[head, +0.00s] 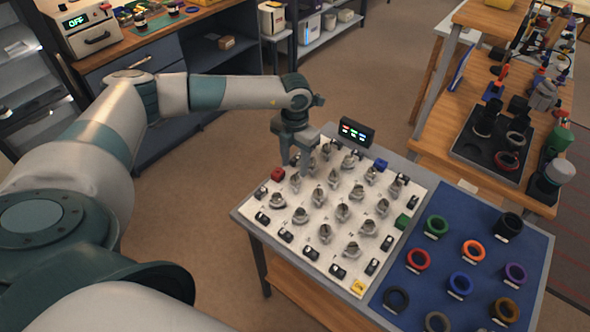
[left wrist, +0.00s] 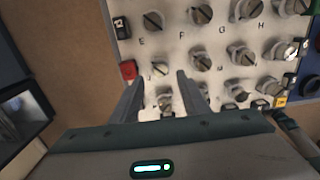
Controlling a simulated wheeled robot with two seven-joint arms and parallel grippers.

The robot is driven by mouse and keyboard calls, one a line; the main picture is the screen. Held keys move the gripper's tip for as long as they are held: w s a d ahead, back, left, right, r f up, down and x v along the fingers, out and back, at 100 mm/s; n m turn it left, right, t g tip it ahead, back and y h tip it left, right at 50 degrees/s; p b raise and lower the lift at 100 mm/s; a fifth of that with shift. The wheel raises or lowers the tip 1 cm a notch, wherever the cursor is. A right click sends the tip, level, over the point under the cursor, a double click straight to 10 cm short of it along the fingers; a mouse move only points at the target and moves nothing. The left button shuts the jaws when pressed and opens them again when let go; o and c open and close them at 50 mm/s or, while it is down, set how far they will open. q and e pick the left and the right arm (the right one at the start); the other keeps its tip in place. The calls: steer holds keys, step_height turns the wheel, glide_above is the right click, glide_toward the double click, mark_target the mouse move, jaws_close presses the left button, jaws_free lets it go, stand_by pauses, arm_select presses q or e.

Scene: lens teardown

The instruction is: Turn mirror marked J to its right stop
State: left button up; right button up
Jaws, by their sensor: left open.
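A white panel (head: 297,224) carries rows of grey metal knobs, the mirrors, each with a slot or bar. In the left wrist view, letters E, F, G and H can be read on the panel (left wrist: 222,43). I cannot make out a clear J. My left gripper (head: 302,165) is over the panel's far left part, pointing down. In the left wrist view my left gripper (left wrist: 160,76) is open, its fingertips on either side of one knob (left wrist: 159,70). I cannot tell whether they touch it. My right gripper is not in view.
A small black display (head: 356,132) stands at the panel's back edge. Red (head: 277,174), blue (head: 381,165), green (head: 402,221) and yellow (head: 358,288) blocks sit at the panel's borders. A blue mat (head: 440,268) with several coloured rings lies to the right.

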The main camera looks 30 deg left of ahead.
mark_target(295, 177)
arm_select(q)
steer(key=shift+f+p, duration=0.55)
steer(key=shift+f, duration=1.95)
jaws_close()
steer(key=c, duration=1.1)
jaws_free()
steer(key=shift+o, duration=0.2)
